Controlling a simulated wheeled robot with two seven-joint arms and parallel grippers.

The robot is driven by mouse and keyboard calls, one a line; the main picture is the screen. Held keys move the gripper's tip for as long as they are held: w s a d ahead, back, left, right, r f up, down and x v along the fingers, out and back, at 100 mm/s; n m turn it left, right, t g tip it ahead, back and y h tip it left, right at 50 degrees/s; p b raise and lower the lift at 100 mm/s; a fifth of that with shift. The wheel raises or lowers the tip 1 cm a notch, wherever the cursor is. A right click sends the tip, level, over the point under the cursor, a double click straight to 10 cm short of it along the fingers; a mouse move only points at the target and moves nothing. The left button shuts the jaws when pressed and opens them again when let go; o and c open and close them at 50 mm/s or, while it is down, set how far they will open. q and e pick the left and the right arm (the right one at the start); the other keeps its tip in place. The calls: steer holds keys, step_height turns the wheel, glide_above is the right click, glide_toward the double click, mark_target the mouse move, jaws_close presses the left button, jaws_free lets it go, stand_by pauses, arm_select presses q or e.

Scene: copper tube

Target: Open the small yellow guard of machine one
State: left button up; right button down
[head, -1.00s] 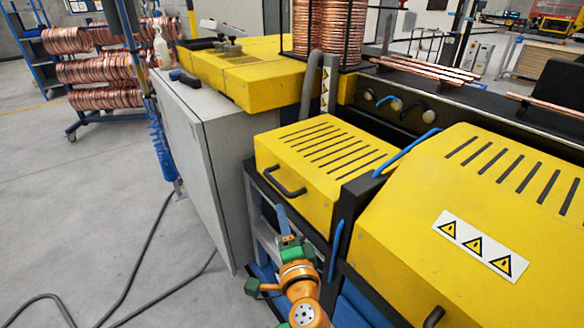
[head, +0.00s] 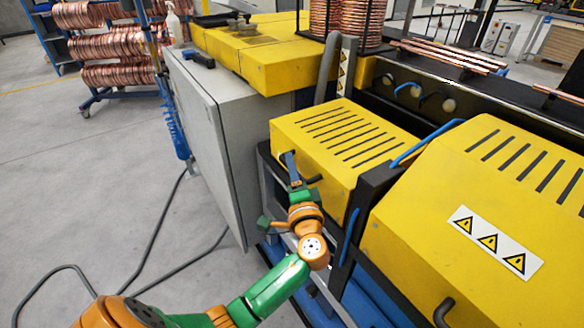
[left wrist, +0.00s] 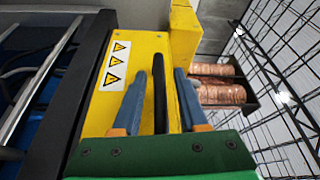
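The small yellow guard (head: 345,135) of the machine is a slotted yellow cover in the middle of the head view, and it is closed. Its black handle (head: 314,180) is on the front face, partly hidden behind my gripper. My left gripper (head: 292,168) is at this handle. My right gripper is not in view.
The large yellow guard (head: 470,225), with a warning label and black handle (head: 443,312), stands to the right. A grey cabinet (head: 215,135) stands left. A cable (head: 150,235) lies on otherwise clear floor.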

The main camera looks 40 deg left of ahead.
arm_select(q)
jaws_close()
stand_by(1.2)
